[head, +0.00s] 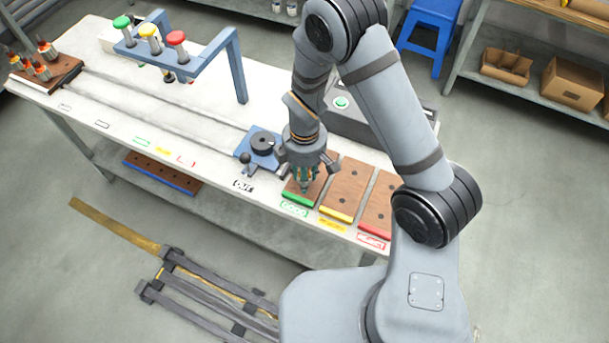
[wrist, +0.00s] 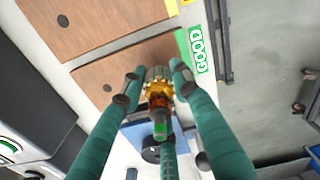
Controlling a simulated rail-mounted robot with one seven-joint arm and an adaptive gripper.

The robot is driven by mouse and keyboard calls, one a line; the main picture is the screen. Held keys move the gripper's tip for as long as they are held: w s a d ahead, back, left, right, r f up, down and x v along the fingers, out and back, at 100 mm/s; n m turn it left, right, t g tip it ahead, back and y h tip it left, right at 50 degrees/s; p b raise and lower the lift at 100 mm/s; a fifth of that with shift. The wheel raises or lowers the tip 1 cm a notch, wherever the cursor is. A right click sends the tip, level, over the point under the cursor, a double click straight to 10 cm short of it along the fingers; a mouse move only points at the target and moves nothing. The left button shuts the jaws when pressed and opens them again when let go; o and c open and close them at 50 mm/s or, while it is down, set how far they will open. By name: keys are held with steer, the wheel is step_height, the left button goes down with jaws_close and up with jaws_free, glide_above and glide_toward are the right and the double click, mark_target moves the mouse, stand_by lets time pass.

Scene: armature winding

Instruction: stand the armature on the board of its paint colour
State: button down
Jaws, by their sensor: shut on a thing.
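My gripper (head: 304,170) is above the green-edged board (head: 298,198), with its fingers pointing down. In the wrist view, my gripper (wrist: 156,80) has its teal fingers closed around the armature (wrist: 158,100). The armature has a copper-orange winding and a green-painted end (wrist: 160,130). The green board (wrist: 187,48), labelled GOOD, has a dark hole (wrist: 107,87) to the left of the armature. I cannot tell whether the armature touches the board. The yellow-edged board (head: 337,214) and the red-edged board (head: 374,231) lie to the right.
A blue fixture (head: 243,153) with a black round top (head: 262,143) stands just left of the green board. A blue frame with coloured knobs (head: 177,38) stands farther left. A wooden block (head: 52,74) with several armatures is at the far left.

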steer(key=shift+f+b, duration=0.45)
stand_by(0.7)
steer(key=c, duration=1.2)
jaws_free()
step_height(320, 180, up, 12)
step_height(320, 180, up, 12)
steer(key=shift+r, duration=0.1)
steer(key=shift+f, duration=0.2)
step_height(320, 180, down, 18)
steer(key=shift+r, duration=0.1)
steer(key=shift+f, duration=0.9)
